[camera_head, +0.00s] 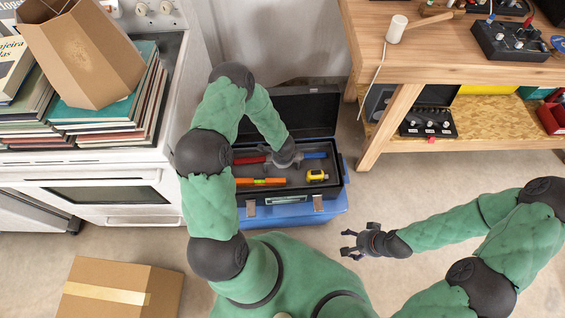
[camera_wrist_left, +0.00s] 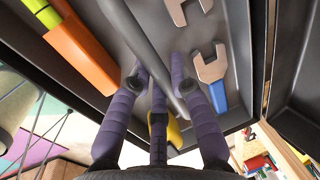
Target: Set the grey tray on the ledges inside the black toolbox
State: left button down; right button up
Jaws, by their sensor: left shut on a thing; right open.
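The black toolbox (camera_head: 333,195) stands with its lid up and back. The grey tray (camera_head: 296,178) shows inside the toolbox opening, holding an orange level (camera_head: 260,182), a yellow tape measure (camera_head: 317,175) and tools with red and blue handles. My left gripper (camera_head: 284,158) is over the tray's middle. In the left wrist view its purple fingers (camera_wrist_left: 165,88) are closed around the tray's grey handle bar (camera_wrist_left: 140,40). Whether the tray touches the ledges is hidden. My right gripper (camera_head: 350,243) is open and empty, in front of the toolbox to the right.
A white stove (camera_head: 95,190) with books (camera_head: 125,110) and an open carton (camera_head: 80,55) is on the left. A wooden workbench (camera_head: 440,60) is at the right. A closed carton (camera_head: 120,290) lies on the floor at front left.

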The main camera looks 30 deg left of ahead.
pick_arm(q)
jog(key=c, duration=1.1)
grip_release()
jog(key=shift+c, duration=0.2)
jog(key=shift+r, duration=0.1)
jog(key=shift+r, duration=0.3)
notch_tip(320, 180, up, 11)
jog(key=s+d+p, duration=0.1)
jog(key=s+p, duration=0.1)
jog(key=p, duration=0.4)
jog(key=s+d+r+n+g+h, duration=0.1)
jog(key=s+d+n+h, duration=0.4)
jog(key=s+d+n, duration=0.8)
jog(key=s+d, duration=0.2)
jog(key=d, duration=0.2)
jog(key=shift+r, duration=0.35)
jog(key=shift+d, duration=0.1)
